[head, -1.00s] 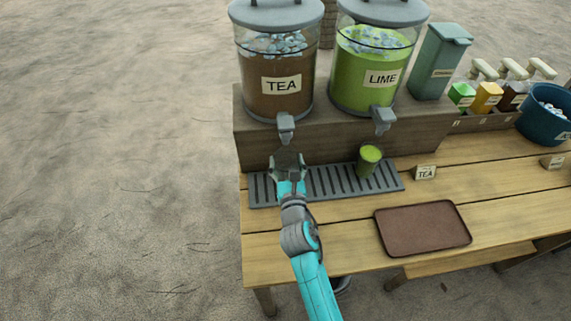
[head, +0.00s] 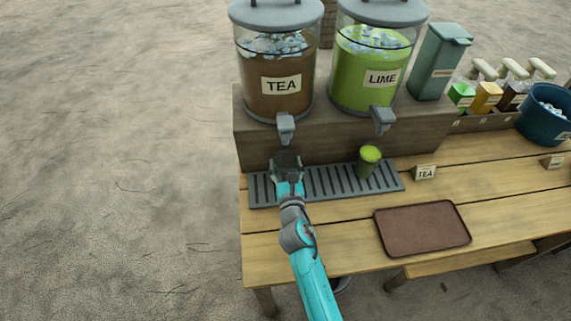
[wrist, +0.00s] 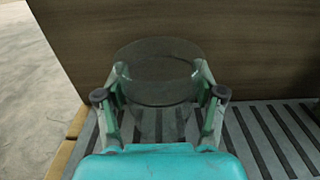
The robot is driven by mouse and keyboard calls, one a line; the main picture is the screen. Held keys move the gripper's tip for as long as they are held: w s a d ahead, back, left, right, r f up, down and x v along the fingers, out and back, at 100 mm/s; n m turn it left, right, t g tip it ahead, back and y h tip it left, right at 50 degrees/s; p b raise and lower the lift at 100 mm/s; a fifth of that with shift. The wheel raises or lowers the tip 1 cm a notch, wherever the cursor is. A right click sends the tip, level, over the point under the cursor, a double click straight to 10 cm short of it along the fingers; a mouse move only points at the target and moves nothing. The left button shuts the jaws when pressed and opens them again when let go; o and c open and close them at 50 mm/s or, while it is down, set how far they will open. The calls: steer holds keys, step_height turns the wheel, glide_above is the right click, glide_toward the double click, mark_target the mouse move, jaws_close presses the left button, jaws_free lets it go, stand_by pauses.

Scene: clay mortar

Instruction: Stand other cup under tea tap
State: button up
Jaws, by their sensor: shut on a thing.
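My gripper (head: 286,166) is shut on a clear, empty-looking cup (wrist: 158,75), which stands upright between the fingers in the wrist view. In the head view the cup is mostly hidden by my gripper. It is over the left part of the slatted drip tray (head: 325,183), below the tap (head: 286,126) of the tea dispenser (head: 277,85). I cannot tell whether the cup's base touches the tray. Another cup (head: 368,161), full of green drink, stands on the tray below the lime tap (head: 383,119).
The lime dispenser (head: 372,70) stands on the wooden riser (head: 335,141) behind the tray. A brown serving tray (head: 423,228) lies at the front right, and a small TEA sign (head: 425,173) stands right of the drip tray. The table front left is bare.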

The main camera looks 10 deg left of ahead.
steer(key=o, duration=1.2)
steer(key=shift+r, duration=0.15)
steer(key=v, duration=1.2)
